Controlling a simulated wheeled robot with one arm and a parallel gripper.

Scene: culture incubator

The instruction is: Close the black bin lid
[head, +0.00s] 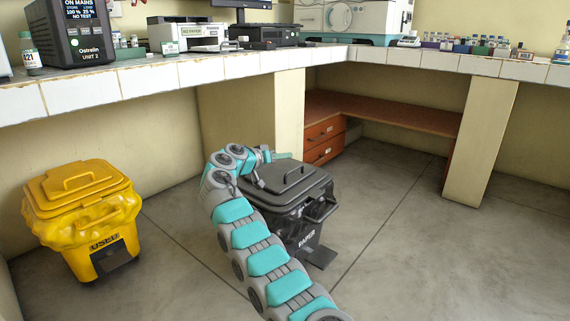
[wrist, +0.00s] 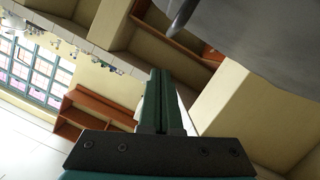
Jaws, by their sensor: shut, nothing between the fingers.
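The black bin (head: 305,237), marked PAPER, stands on the floor in the middle of the head view. Its black lid (head: 312,183), with a handle on top, lies over the bin's mouth. I cannot tell whether it sits fully flush. My arm hides the bin's left side. A large grey surface (wrist: 265,45) fills the upper right there, too close to identify.
A yellow bin (head: 80,205) with its lid on stands at the left. A tiled bench (head: 165,75) with lab devices runs above and behind. A brown desk with drawers (head: 323,140) stands under the bench. The floor (head: 390,240) right of the black bin is clear.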

